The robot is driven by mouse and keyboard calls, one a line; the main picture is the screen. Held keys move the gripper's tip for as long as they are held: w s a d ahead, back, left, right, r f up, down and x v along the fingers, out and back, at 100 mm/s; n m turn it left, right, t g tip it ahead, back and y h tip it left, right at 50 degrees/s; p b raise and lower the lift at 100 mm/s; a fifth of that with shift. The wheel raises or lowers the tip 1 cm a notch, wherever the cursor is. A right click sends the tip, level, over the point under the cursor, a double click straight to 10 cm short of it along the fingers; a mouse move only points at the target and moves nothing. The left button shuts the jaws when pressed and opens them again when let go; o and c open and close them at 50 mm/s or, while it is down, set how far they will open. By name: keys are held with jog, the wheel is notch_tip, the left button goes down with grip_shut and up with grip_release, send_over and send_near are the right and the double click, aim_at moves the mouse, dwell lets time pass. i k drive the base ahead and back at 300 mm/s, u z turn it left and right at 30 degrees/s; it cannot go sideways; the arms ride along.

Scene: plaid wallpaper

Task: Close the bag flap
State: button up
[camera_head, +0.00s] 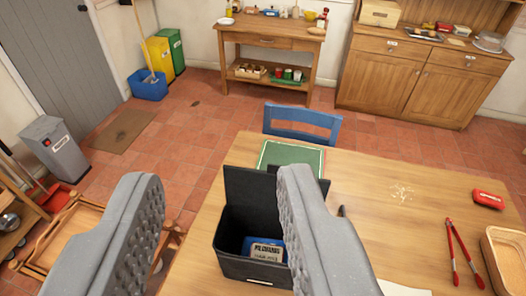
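The black bag (232,264) stands on the wooden table near its left edge. Its top is open, and a dark flap (245,186) stands up at its far side. Inside lie something blue and a pale labelled block (266,252). My gripper (220,176) is open, with its two grey padded fingers wide apart.
A green book or board (292,156) lies behind the flap, with a blue chair (302,122) beyond. Red tongs (464,254), a red case (488,199) and a wooden tray (508,258) are on the right.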

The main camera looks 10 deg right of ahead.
aim_at(255, 188)
jog(key=u, duration=0.35)
jog(key=k, duration=1.2)
jog(key=z, duration=0.15)
jog(key=i, duration=0.85)
jog(key=z, duration=0.45)
jog(key=i, duration=1.4)
jog(key=u, duration=0.7)
